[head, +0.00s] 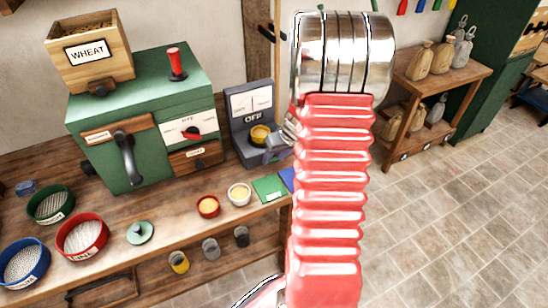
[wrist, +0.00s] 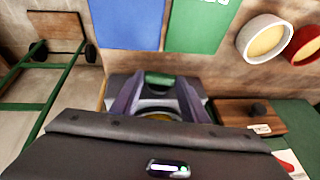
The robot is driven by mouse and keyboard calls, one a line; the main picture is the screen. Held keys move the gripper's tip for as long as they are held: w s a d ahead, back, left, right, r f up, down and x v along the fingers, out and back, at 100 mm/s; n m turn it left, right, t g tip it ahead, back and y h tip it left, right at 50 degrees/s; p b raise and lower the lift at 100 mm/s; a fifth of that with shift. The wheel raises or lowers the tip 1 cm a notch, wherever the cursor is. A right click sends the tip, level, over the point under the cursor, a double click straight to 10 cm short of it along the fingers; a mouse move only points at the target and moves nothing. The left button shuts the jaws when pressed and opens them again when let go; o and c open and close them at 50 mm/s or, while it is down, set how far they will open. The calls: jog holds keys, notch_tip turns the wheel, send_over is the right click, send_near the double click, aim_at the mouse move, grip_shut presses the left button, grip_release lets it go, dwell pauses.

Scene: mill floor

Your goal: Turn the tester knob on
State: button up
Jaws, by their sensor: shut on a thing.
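The tester (head: 240,110) is a dark grey unit on the bench, right of the green mill. Its upright panel has a pale dial and reads OFF. A yellow cup (head: 260,133) sits at its front. My gripper (head: 270,152) is at the tester's front right, just below the cup. In the wrist view my gripper (wrist: 158,108) has its two fingers closed in over the tester's dark body, with a bit of yellow between them. The jaws are shut on the tester knob, which they hide, so its angle cannot be told.
The green mill (head: 150,110) with a red knob, lever and WHEAT hopper (head: 92,50) stands left. Small bowls (head: 208,206), a green card (head: 269,188) and a blue card (head: 288,178) lie in front. Sieves (head: 82,237) sit at left. Open floor lies right.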

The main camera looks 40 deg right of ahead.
jog(key=shift+s+d+f+m+t+y, duration=0.15)
jog(key=shift+d+m+t+y, duration=0.2)
jog(key=shift+y, duration=0.65)
jog(key=shift+s+d+f+m+t+y, duration=0.1)
jog(key=shift+d+t+y, duration=0.1)
jog(key=shift+y, duration=0.35)
jog(key=shift+w+d+f+m+t+y, duration=0.1)
jog(key=shift+t+y, duration=0.15)
jog(key=shift+y, duration=0.25)
jog(key=shift+s+d+m+t+y, duration=0.1)
jog(key=shift+t+y, duration=0.1)
jog(key=shift+y, duration=0.35)
jog(key=o, duration=1.1)
jog(key=shift+c, duration=0.2)
